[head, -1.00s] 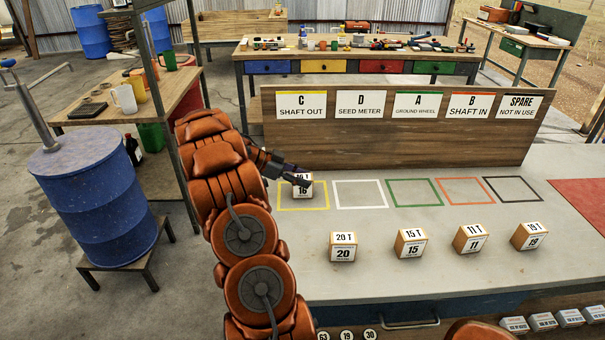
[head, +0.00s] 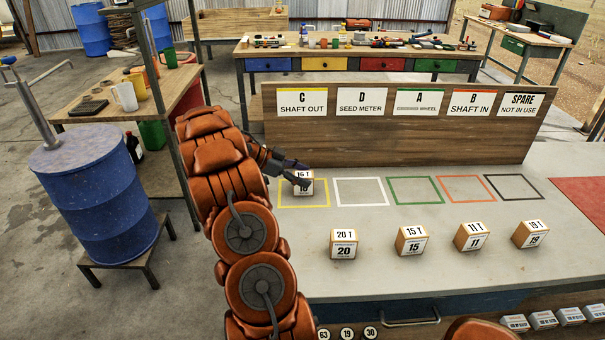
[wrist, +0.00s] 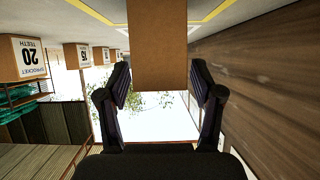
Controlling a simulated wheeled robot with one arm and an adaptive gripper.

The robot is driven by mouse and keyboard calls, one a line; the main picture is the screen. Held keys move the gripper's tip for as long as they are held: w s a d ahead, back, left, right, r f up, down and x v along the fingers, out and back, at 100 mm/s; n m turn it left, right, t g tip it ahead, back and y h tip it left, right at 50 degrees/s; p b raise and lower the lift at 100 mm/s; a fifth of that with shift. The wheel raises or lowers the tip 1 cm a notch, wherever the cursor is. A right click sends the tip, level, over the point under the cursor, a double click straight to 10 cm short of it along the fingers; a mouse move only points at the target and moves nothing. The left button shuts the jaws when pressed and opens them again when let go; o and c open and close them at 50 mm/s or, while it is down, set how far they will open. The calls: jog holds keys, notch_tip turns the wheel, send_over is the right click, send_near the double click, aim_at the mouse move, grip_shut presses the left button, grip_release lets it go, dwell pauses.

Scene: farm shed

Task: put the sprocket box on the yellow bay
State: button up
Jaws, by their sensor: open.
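The sprocket box marked 16 T (head: 304,190) stands upright inside the yellow bay (head: 318,206), under the sign C SHAFT OUT. My gripper (head: 300,178) is at this box, partly covering its left side in the head view. In the wrist view, the plain brown side of the box (wrist: 158,45) shows between the two spread fingers of my gripper (wrist: 160,92). There is a gap on each side of the box, so the fingers are open around it. Yellow bay lines (wrist: 92,12) show beside it.
Boxes marked 20 (head: 343,245), 15 (head: 411,240), 11 (head: 474,236) and 19 (head: 531,233) stand in a row at the front of the bench. The white (head: 362,205), green (head: 415,203), orange (head: 467,201) and black (head: 513,199) bays are empty. A wooden sign board (head: 400,138) rises behind.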

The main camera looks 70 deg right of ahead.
jog(key=shift+w+a+r, duration=0.1)
jog(key=shift+w, duration=0.2)
jog(key=b+v, duration=0.3)
jog(key=v, duration=0.8)
jog(key=shift+w+r+b, duration=0.15)
jog(key=shift+b, duration=0.2)
jog(key=shift+a, duration=0.15)
